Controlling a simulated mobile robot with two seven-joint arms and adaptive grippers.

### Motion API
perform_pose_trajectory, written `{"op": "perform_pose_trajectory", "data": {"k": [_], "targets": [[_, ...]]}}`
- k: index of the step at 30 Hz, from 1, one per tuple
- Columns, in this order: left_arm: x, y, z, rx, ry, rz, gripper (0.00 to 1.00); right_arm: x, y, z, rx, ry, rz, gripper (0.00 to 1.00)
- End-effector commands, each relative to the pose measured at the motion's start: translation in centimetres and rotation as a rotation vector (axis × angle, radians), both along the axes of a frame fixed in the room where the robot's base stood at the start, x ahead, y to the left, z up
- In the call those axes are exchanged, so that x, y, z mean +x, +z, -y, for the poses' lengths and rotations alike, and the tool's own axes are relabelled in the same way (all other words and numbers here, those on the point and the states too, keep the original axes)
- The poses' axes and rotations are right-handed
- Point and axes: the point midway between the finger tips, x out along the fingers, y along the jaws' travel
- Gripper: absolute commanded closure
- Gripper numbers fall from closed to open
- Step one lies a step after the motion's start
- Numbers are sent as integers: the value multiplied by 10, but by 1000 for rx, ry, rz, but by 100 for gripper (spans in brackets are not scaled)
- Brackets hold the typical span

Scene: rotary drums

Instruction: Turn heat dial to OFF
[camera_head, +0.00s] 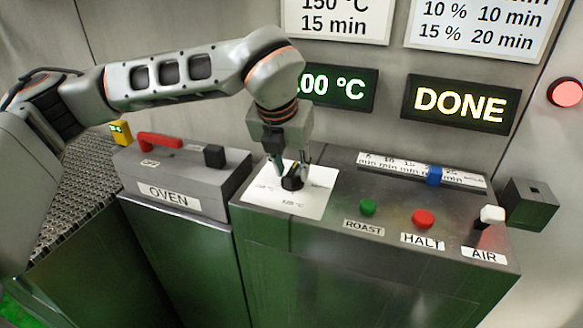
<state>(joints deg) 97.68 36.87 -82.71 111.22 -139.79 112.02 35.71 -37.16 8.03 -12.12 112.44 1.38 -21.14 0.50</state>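The heat dial (292,183) is a small black knob on a white plate (310,205) with temperature markings, on the left part of the grey control panel. My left gripper (290,177) points down at it, with one finger on each side of the knob. Whether the fingers press on the knob or stand slightly apart from it, I cannot tell. The fingers and wrist hide part of the plate's markings, and the OFF mark is not readable. The green temperature display (340,88) is partly covered by my arm and shows "00 °C" at its visible end. My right gripper is not in view.
Right of the dial are the green ROAST button (368,206), red HALT button (423,219), white AIR switch (492,215) and blue slider (434,176). The OVEN box (190,180) with a red handle (160,142) stands left. A display (459,104) reads DONE.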

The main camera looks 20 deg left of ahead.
Motion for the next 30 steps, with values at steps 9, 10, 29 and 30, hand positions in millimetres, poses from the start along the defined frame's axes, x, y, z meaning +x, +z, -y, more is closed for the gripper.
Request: {"op": "perform_pose_trajectory", "data": {"k": [9, 10, 29, 30], "targets": [[-21, 54, 0, 0, 1, 5, 71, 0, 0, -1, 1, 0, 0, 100], [-23, 60, 0, -1, 1, 6, 71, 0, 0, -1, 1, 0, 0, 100], [-44, 107, -1, 0, 0, 0, 71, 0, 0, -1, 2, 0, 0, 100], [-44, 107, -1, 0, 0, 0, 71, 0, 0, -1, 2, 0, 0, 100]]}}
